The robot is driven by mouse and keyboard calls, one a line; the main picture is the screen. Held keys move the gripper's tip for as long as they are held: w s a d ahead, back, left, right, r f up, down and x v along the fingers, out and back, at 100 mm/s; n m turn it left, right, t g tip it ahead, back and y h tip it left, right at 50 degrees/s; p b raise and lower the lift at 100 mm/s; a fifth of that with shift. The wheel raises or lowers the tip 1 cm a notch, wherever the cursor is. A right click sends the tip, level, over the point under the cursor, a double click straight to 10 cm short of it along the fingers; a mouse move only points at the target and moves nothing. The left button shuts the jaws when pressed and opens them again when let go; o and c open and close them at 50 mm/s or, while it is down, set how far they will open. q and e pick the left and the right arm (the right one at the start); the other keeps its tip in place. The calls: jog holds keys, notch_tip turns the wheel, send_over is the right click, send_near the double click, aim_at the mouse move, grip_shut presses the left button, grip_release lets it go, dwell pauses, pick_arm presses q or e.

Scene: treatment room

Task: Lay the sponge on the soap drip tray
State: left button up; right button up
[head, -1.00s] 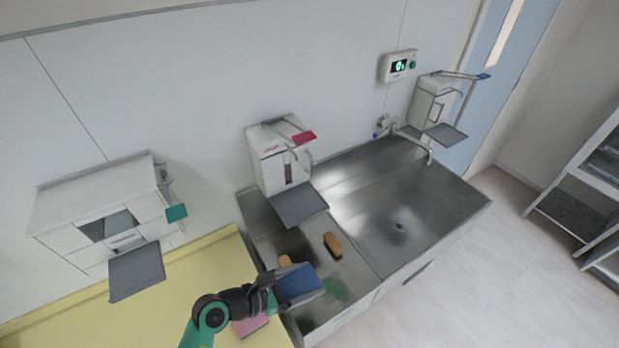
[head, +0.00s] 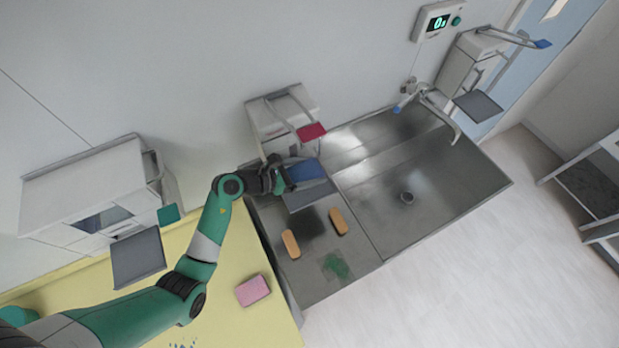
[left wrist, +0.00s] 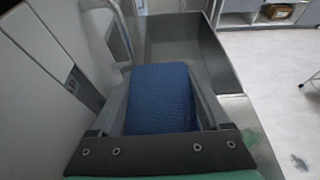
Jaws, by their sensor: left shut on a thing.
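A blue sponge (head: 307,170) is held by my left gripper (head: 290,180), which is shut on it. It also fills the middle of the left wrist view (left wrist: 160,95), between the two fingers. In the head view the sponge overlaps the back part of a grey drip tray (head: 312,198) below the wall dispenser with the red lever (head: 312,132). I cannot tell whether the sponge touches this tray or hangs just above it. The sponge and gripper hide part of the tray. My right gripper is not in view.
Two orange blocks (head: 290,243) (head: 338,221) lie on the steel drainboard beside the basin (head: 415,180). A pink sponge (head: 252,290) lies on the yellow counter (head: 240,325). Other dispensers have a green lever (head: 169,214) and a blue lever (head: 541,44), each with a grey tray.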

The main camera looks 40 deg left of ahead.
aim_at(310, 177)
pick_arm(q)
jog(key=shift+f+b, duration=0.55)
jog(key=shift+f, duration=1.5)
jog(key=shift+f, duration=0.1)
jog(key=o, duration=1.1)
jog(key=shift+o, duration=0.2)
jog(key=shift+a+r, duration=0.1)
jog(key=shift+r, duration=0.15)
jog(key=p+v, duration=0.1)
jog(key=v, duration=0.6)
jog(key=shift+s+f, duration=0.1)
jog(key=shift+s, duration=0.1)
